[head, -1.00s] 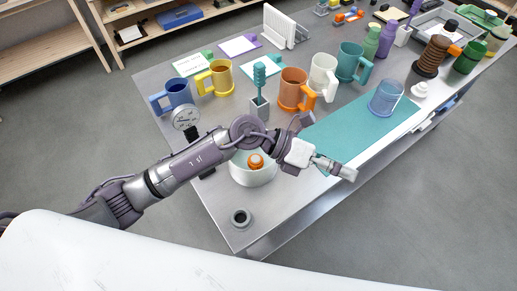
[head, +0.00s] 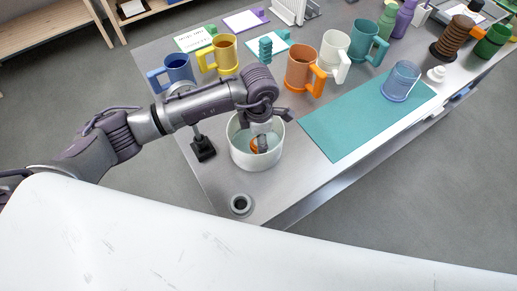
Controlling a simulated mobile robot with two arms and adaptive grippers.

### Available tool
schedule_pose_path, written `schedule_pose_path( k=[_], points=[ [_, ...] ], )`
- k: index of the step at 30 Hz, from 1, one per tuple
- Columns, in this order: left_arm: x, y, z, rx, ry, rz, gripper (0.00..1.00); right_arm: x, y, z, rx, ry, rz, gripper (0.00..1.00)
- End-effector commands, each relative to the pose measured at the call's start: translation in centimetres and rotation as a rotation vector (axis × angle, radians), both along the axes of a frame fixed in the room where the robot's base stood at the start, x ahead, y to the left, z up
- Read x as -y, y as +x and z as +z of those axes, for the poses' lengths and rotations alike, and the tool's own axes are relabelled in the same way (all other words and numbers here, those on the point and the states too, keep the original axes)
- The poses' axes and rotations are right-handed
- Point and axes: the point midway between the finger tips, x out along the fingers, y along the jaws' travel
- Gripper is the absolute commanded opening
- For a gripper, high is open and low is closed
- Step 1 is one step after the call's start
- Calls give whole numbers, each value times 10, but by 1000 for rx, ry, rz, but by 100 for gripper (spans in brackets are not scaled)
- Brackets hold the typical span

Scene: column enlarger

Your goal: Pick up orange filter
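A small orange piece, which looks like the orange filter (head: 254,147), lies inside a round white bowl (head: 237,154) near the front of the metal table. My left gripper (head: 262,146) points down into the bowl, right at the orange piece, and covers part of it. The fingers look dark and narrow, and I cannot tell whether they are apart, touching the piece or shut on it. My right gripper is not in view.
A small dark-centred ring (head: 241,204) sits near the front corner. A black-based stand (head: 203,149) is left of the bowl. Behind are several mugs, including an orange one (head: 301,66). A teal mat (head: 345,122) with a clear blue cup (head: 401,82) lies right.

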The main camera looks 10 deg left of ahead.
Motion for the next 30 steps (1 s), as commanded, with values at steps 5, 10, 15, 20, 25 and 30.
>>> schedule_pose_path(
  k=[5,10,15,20,25,30],
  points=[
    [1,2,-13,-1,-3,-1,69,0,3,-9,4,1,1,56],
    [2,8,-40,-2,-2,0,69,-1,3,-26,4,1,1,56],
    [2,9,-57,0,-4,-1,69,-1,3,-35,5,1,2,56],
    [2,9,-55,0,-3,-1,69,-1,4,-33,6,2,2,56],
    [2,9,-55,0,-2,-1,49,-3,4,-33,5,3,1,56],
    [2,9,-55,0,-2,-1,20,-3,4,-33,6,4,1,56]
  ],
)
